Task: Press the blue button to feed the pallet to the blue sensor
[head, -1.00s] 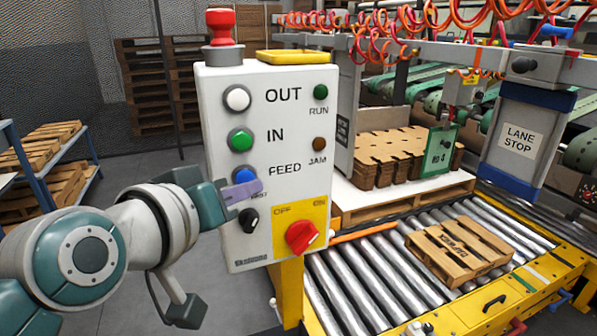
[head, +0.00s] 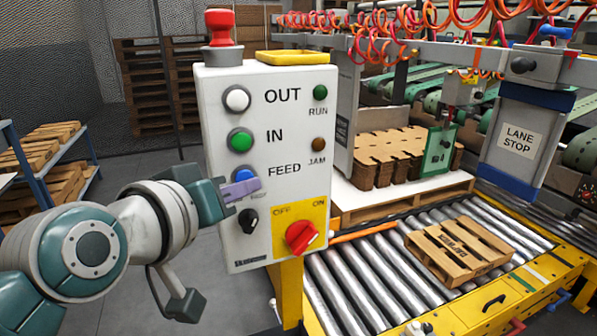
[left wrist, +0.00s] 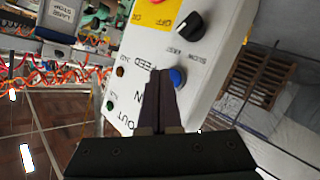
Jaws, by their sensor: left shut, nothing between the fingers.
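The white control box (head: 290,110) stands in the middle of the head view. Its blue button (head: 244,174) sits beside the FEED label, below the green IN button (head: 240,140). My left gripper (head: 252,186) is shut and empty, its fingertips just below and in front of the blue button, partly covering it. In the left wrist view the blue button (left wrist: 178,77) shows right beside the closed fingertips (left wrist: 161,76). I cannot tell whether they touch. The wooden pallet (head: 458,250) lies on the roller conveyor (head: 370,285). No blue sensor can be made out with certainty. My right gripper is out of view.
A black knob (head: 248,220) and a red switch (head: 301,236) on yellow sit low on the box. A red emergency button (head: 220,26) tops it. A LANE STOP unit (head: 519,139) hangs over the conveyor. Stacked brown blanks (head: 400,150) lie behind.

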